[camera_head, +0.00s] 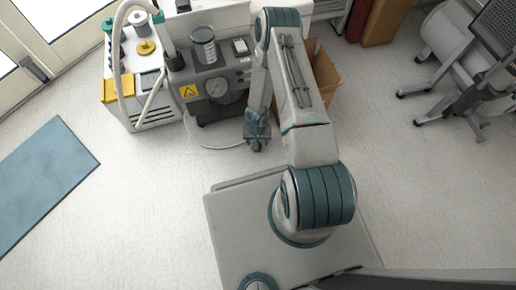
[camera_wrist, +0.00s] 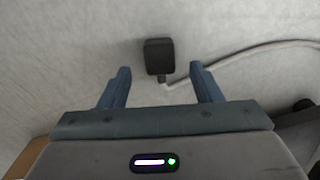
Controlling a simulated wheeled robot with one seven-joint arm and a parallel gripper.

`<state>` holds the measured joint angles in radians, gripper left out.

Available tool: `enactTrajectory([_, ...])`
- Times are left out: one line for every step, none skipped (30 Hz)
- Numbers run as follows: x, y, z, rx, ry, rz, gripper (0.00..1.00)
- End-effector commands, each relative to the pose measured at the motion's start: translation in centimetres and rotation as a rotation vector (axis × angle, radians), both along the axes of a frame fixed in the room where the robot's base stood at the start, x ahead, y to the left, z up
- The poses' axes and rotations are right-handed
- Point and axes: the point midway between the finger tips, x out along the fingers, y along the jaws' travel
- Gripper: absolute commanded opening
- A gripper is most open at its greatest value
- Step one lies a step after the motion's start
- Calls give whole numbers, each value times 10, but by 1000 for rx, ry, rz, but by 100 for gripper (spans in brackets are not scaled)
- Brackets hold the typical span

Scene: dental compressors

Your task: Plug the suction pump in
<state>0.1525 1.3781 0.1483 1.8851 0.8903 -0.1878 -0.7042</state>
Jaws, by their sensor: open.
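My gripper (camera_head: 257,137) points down near the floor, in front of a cardboard box. In the wrist view my gripper (camera_wrist: 160,75) is open, with its two fingers apart. A black block-shaped plug (camera_wrist: 159,56) lies on the pale floor between and slightly beyond the fingertips, with no visible grip on it. A pale cord (camera_wrist: 245,53) runs from the plug to the right. In the head view the cord (camera_head: 212,146) curves from the grey pump unit (camera_head: 215,72) with a yellow warning label towards my gripper, which hides the plug there. I see no socket.
A white cart (camera_head: 118,88) with a hose and yellow parts stands left of the pump unit. An open cardboard box (camera_head: 325,75) is right behind my arm. A blue mat (camera_head: 42,180) lies at left. Wheeled equipment (camera_head: 470,75) stands at right. Floor between is clear.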

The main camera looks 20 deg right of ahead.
Motion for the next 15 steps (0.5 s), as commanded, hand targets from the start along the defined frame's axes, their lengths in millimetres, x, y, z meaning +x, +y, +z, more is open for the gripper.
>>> enactTrajectory([-1,0,-12,0,1,-3,58])
enactTrajectory([0,0,-15,0,1,-2,58])
enactTrajectory([0,0,-19,-1,0,-1,58])
enactTrajectory([0,0,-21,-1,0,0,58])
enactTrajectory([0,0,-22,-1,0,0,58])
enactTrajectory([0,0,-23,-1,0,-1,58])
enactTrajectory([0,0,-23,-1,0,-1,58])
enactTrajectory([0,0,-23,-1,0,-1,58])
enactTrajectory([0,0,-23,-1,0,-1,58])
enactTrajectory([0,0,-23,-1,0,-1,58])
enactTrajectory([0,0,-23,-1,0,0,58])
enactTrajectory([0,0,-23,-1,0,0,58])
enactTrajectory([0,0,-23,-1,0,0,58])
enactTrajectory([0,0,-22,-1,0,0,58])
enactTrajectory([0,0,-22,-1,0,0,58])
